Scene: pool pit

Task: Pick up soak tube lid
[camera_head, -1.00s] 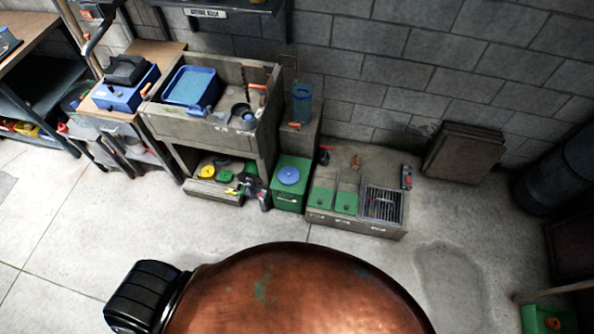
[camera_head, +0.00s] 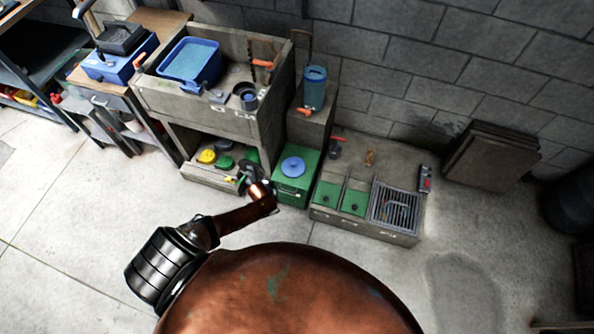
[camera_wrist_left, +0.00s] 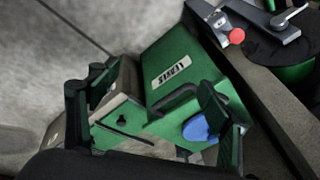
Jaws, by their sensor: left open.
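A blue tube (camera_head: 314,88) stands upright on a grey pedestal beside the sink bench. A round blue lid-like disc (camera_head: 291,167) lies on a green box (camera_head: 296,190) on the floor; I cannot tell whether it is the soak tube lid. My left gripper (camera_head: 248,178) is in front of the low shelf, left of the green box. In the left wrist view the left gripper (camera_wrist_left: 152,118) is open and empty, its fingers spread in front of a green box with a black handle. Part of a blue piece (camera_wrist_left: 197,128) shows by the right finger. My right gripper is out of view.
A low shelf (camera_head: 200,178) holds yellow and green round pieces. A sink bench (camera_head: 220,112) with a blue basin (camera_head: 190,62) stands above it. A low grey unit (camera_head: 350,225) with green bays and a grate (camera_head: 395,205) is at right. The floor in front is clear.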

